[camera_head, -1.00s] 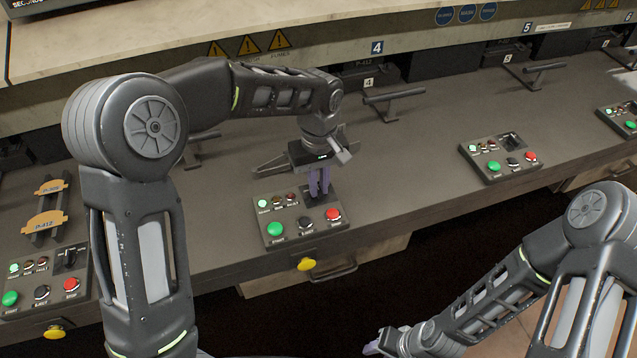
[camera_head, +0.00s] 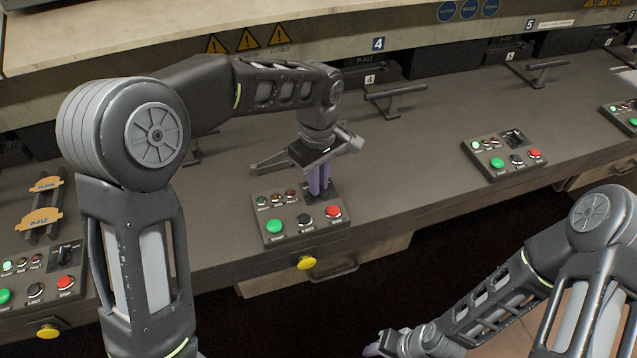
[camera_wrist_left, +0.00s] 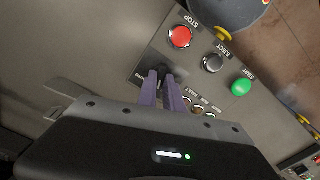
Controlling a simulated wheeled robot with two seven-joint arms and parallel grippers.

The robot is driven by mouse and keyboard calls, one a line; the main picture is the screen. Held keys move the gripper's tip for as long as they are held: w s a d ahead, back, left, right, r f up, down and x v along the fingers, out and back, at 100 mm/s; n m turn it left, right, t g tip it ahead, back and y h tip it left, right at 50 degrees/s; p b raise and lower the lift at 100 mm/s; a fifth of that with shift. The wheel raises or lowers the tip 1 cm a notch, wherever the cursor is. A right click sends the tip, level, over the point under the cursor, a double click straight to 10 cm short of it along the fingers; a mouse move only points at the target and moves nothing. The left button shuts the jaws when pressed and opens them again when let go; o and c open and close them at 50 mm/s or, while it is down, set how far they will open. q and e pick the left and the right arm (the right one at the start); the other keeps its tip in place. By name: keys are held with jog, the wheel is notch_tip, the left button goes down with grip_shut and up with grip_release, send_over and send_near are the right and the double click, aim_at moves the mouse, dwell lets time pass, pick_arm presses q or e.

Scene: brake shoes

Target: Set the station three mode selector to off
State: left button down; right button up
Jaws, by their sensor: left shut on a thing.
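The middle control panel (camera_head: 262,234) carries green, black and red buttons and a row of small lamps, which look dark. Its mode selector is mostly hidden by my left gripper (camera_head: 319,192). The purple fingers point down and are closed around the dark selector knob (camera_wrist_left: 166,72), seen between the fingertips (camera_wrist_left: 161,82) in the left wrist view. I cannot read the selector's position or the panel's station number. My right gripper (camera_head: 372,349) is low at the bottom edge, away from the panels; its finger opening is not clear.
Similar panels stand at left (camera_head: 25,285) and right (camera_head: 503,155). A yellow knob (camera_head: 307,262) sits on the bench front below the middle panel. A bar handle (camera_head: 396,92) stands behind. The grey bench top (camera_head: 410,150) between the middle and right panels is clear.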

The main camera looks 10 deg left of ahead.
pick_arm(q)
jog(key=shift+n+b, duration=0.35)
jog(key=shift+n, duration=1.55)
jog(key=c, duration=1.5)
grip_release()
jog(key=shift+r, duration=0.1)
notch_tip(320, 180, up, 8)
jog(key=shift+f+b, duration=0.2)
jog(key=shift+b, duration=0.2)
